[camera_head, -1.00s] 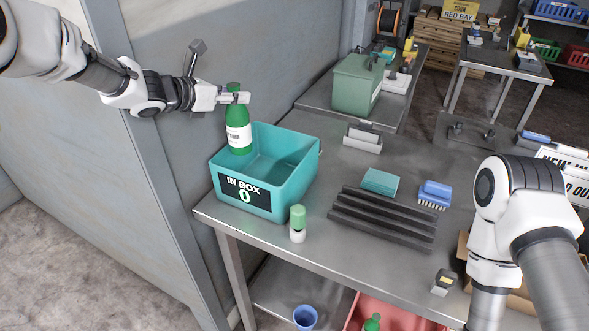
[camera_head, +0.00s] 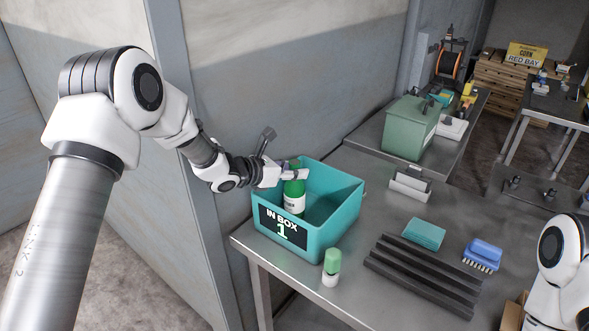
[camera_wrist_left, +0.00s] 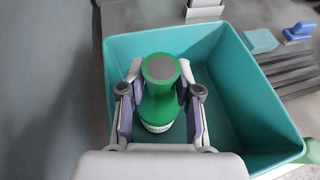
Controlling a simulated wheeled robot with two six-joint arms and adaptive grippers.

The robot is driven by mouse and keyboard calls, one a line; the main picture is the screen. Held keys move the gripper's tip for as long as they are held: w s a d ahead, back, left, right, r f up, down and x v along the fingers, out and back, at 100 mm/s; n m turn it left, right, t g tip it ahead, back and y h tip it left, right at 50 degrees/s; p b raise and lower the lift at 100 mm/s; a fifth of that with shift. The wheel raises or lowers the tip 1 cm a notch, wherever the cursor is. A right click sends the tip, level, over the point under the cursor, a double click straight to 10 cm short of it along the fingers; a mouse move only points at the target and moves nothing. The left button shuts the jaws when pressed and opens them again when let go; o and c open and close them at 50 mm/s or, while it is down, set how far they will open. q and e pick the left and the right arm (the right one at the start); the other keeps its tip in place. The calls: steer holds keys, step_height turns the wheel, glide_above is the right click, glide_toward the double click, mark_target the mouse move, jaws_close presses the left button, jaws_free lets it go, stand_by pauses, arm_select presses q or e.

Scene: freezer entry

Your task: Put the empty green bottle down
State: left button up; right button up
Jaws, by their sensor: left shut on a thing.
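The green bottle (camera_head: 294,201) with a white label stands upright inside the teal bin marked "IN BOX" (camera_head: 340,240), near the bin's left side. The bin's sign now reads 1. My left gripper (camera_head: 294,173) is shut on the bottle near its neck. In the left wrist view the fingers (camera_wrist_left: 160,100) are on both sides of the bottle (camera_wrist_left: 158,68), seen from above with its grey top. Whether the bottle's base touches the bin floor is hard to tell. My right gripper is out of view; only part of that arm shows at the right edge.
A small white bottle with a green cap (camera_head: 331,268) stands in front of the bin. A black ribbed rack (camera_head: 420,275), a teal sponge (camera_head: 425,233) and a blue brush (camera_head: 482,254) lie to the right. A metal wall is close on the left.

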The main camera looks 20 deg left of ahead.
arm_select(q)
steer(key=o, duration=0.8)
steer(key=shift+f, duration=0.1)
steer(key=o, duration=0.3)
steer(key=shift+w, duration=0.15)
steer(key=shift+o, duration=0.2)
steer(key=shift+d, duration=0.1)
steer(key=b+v, duration=0.2)
steer(key=v, duration=1)
steer(key=shift+b, duration=0.4)
